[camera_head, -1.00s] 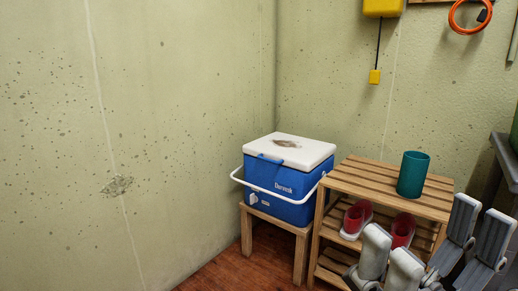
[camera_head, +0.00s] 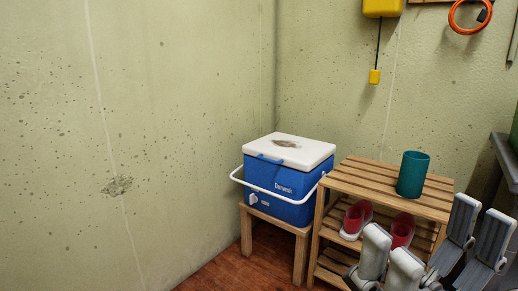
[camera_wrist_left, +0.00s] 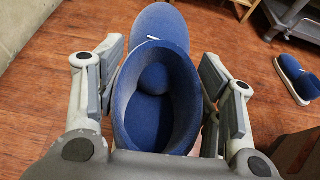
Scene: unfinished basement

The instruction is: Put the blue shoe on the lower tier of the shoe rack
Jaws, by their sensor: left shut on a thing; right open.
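The blue shoe (camera_wrist_left: 158,120) is held between the two fingers of my left gripper (camera_wrist_left: 160,85) in the left wrist view, its opening toward the camera and its rounded toe beyond. My left gripper is not in the head view. The wooden slatted shoe rack (camera_head: 440,201) stands at the right in the head view. A pair of red shoes (camera_head: 356,217) sits on the tier under its top. Its lower tier (camera_head: 331,277) shows only at the left end. My right gripper (camera_head: 432,243) is open and empty, in front of the rack, hiding part of it.
A teal cup (camera_head: 412,175) stands on the rack's top. A blue and white cooler (camera_head: 283,180) sits on a wooden stool (camera_head: 247,231) left of the rack. Another blue shoe (camera_wrist_left: 296,80) lies on the floor (camera_wrist_left: 45,105). A grey bench edge (camera_head: 505,160) is at the far right.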

